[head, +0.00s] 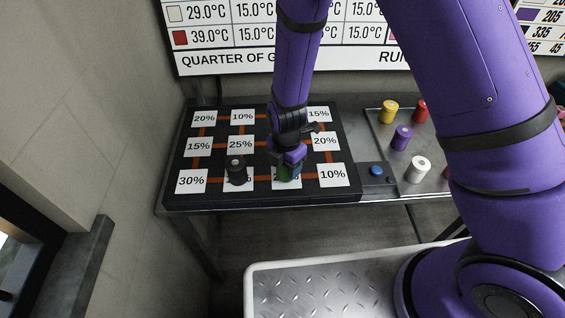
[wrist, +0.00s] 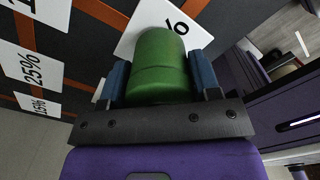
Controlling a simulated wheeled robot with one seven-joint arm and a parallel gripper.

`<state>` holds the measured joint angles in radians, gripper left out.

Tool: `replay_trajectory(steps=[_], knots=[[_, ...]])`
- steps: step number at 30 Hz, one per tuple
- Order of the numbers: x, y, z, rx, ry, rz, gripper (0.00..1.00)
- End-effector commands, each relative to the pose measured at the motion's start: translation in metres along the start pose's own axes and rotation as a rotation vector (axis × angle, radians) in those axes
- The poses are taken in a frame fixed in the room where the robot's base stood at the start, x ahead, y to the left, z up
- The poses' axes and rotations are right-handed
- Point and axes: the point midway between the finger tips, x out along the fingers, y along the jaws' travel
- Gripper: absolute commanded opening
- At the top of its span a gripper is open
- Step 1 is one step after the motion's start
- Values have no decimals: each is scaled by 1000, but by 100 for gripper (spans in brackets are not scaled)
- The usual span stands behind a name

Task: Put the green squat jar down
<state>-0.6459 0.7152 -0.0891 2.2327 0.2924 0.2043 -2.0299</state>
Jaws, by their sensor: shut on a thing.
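The green squat jar (wrist: 158,66) is between the two blue fingers of my gripper (wrist: 160,82) in the wrist view, over a white percent card (wrist: 132,36). In the head view the green jar (head: 288,172) shows only partly below my gripper (head: 287,158), at a front-row card of the black board (head: 258,193). My gripper is shut on the jar. I cannot tell whether the jar's base touches the card.
A black jar (head: 236,171) stands just left of my gripper on the board. A tray (head: 437,178) to the right holds yellow (head: 389,111), red (head: 421,111), purple (head: 401,138) and white (head: 417,169) jars. A blue button (head: 376,170) sits beside the board.

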Motion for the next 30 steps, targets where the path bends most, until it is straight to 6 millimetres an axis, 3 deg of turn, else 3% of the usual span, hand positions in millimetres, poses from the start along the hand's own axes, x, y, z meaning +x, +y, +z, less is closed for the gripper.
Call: replay_trajectory(steps=[12,13,16,25,30], knots=[[6,-1,0,0,0,0,29],[6,-1,0,-1,0,0,59],[6,-1,0,-1,0,0,82],[5,-1,0,0,0,0,82],[-8,0,0,-2,0,4,82]])
